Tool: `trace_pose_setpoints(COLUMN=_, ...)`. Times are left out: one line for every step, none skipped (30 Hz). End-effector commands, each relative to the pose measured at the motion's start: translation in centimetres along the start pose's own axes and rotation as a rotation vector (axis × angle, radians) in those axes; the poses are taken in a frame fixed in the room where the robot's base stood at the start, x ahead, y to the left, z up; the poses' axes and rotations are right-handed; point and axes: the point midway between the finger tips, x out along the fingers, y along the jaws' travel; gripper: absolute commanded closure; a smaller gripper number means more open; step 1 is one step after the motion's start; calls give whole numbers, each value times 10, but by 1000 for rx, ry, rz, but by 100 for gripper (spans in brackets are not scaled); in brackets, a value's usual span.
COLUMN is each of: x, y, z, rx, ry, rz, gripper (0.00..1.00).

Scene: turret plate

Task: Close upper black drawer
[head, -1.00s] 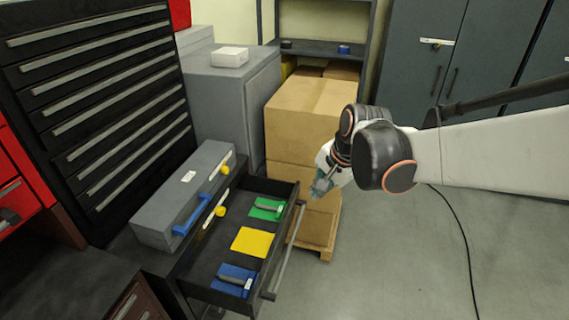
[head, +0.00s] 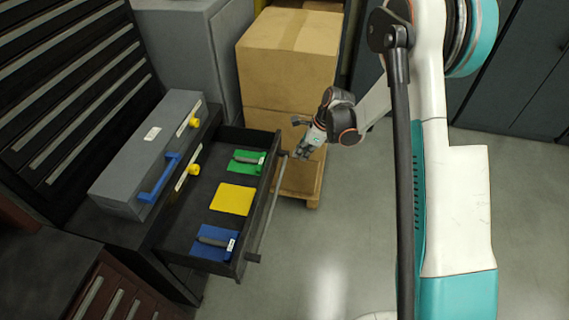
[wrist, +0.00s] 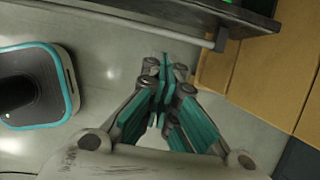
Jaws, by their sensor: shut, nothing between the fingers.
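The upper black drawer (head: 174,232) is pulled out toward the right in the head view. Inside lie a green mat (head: 247,162), a yellow mat (head: 232,199) and a blue mat (head: 212,243); dark tools rest on the green and blue ones. A long bar handle (head: 266,208) runs along its front. My gripper (head: 306,153) is shut and empty, just right of the far end of the drawer front. In the wrist view, the fingers (wrist: 166,68) are together, below the drawer's dark edge (wrist: 180,12) and apart from it.
A grey toolbox (head: 148,150) with a blue handle sits on the cabinet behind the drawer. Cardboard boxes (head: 285,55) on a wooden pallet (head: 300,182) stand close behind my gripper. The floor (head: 330,235) right of the drawer is clear.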

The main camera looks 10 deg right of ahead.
Motion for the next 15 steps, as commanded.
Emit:
trace_pose_setpoints(x=4, y=0, z=-1, rx=9, ry=-1, rz=3, gripper=100)
trace_pose_setpoints(x=6, y=0, z=-1, rx=13, ry=-1, rz=4, gripper=100)
trace_pose_setpoints(x=9, y=0, z=-2, rx=15, ry=-2, rz=4, gripper=100)
trace_pose_setpoints(x=11, y=0, z=-2, rx=15, ry=-2, rz=5, gripper=100)
trace_pose_setpoints(x=14, y=0, z=-2, rx=15, ry=-2, rz=5, gripper=100)
trace_pose_setpoints(x=18, y=0, z=-2, rx=14, ry=-1, rz=5, gripper=100)
trace_pose_setpoints(x=22, y=0, z=-2, rx=14, ry=-1, rz=5, gripper=100)
trace_pose_setpoints(x=27, y=0, z=-2, rx=13, ry=-1, rz=5, gripper=100)
trace_pose_setpoints(x=34, y=0, z=-2, rx=13, ry=-1, rz=5, gripper=100)
trace_pose_setpoints(x=40, y=0, z=-2, rx=13, ry=-1, rz=5, gripper=100)
trace_pose_setpoints(x=46, y=0, z=-2, rx=13, ry=-1, rz=5, gripper=100)
trace_pose_setpoints(x=54, y=0, z=-2, rx=13, ry=-1, rz=5, gripper=100)
trace_pose_setpoints(x=60, y=0, z=-2, rx=13, ry=-1, rz=5, gripper=100)
trace_pose_setpoints(x=66, y=0, z=-2, rx=13, ry=-1, rz=5, gripper=100)
trace_pose_setpoints(x=74, y=0, z=-2, rx=13, ry=-1, rz=5, gripper=100)
